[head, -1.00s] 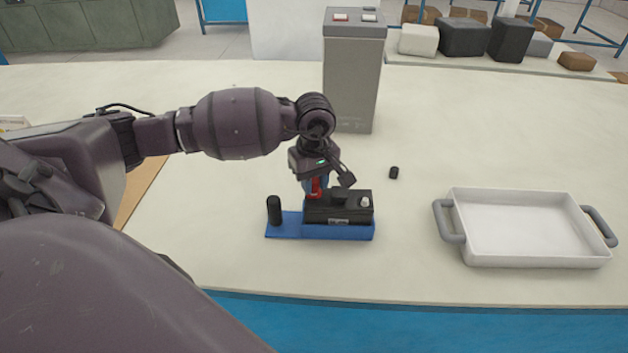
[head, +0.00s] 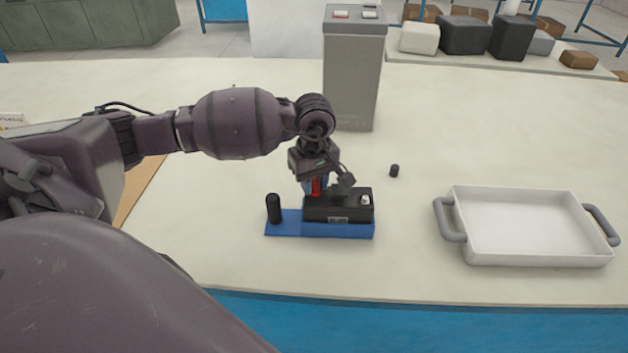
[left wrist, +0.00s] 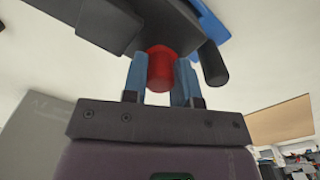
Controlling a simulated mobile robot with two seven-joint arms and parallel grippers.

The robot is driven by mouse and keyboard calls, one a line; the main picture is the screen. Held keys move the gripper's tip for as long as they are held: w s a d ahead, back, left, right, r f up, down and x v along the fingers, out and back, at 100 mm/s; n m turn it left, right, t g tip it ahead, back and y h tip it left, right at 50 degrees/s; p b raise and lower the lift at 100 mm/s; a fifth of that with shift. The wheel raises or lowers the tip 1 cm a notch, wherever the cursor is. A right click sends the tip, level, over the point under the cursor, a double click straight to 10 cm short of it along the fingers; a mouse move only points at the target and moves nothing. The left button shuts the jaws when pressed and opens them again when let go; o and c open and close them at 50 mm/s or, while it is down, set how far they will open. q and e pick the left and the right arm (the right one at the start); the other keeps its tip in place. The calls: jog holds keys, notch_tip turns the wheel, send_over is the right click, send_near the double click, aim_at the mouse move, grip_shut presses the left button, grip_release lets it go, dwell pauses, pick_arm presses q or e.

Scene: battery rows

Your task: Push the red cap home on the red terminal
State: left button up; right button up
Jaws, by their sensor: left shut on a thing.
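The red cap (head: 316,186) is at the left end of the black battery (head: 338,208), over the place of the red terminal, which is hidden. My left gripper (head: 315,188) points down there and is shut on the red cap. In the left wrist view the red cap (left wrist: 160,68) sits between the two blue fingers, its far end against or very close to the battery (left wrist: 105,22). I cannot tell how far down the cap sits. A bare grey terminal (head: 365,200) shows at the battery's right end. My right gripper is not in view.
The battery stands on a blue base (head: 290,228) with a black post (head: 273,208) at its left. A small black cap (head: 394,170) lies behind to the right. A white tray (head: 525,258) is at the right; a grey box (head: 352,85) stands behind.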

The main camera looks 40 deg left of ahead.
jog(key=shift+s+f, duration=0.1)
pick_arm(q)
jog(key=o, duration=1)
jog(key=shift+c, duration=0.2)
jog(key=o, duration=0.5)
jog(key=shift+c, duration=0.2)
jog(key=shift+r, duration=0.1)
jog(key=shift+r+p, duration=0.5)
jog(key=shift+r, duration=0.75)
jog(key=shift+r+p, duration=0.6)
jog(key=shift+r, duration=1.5)
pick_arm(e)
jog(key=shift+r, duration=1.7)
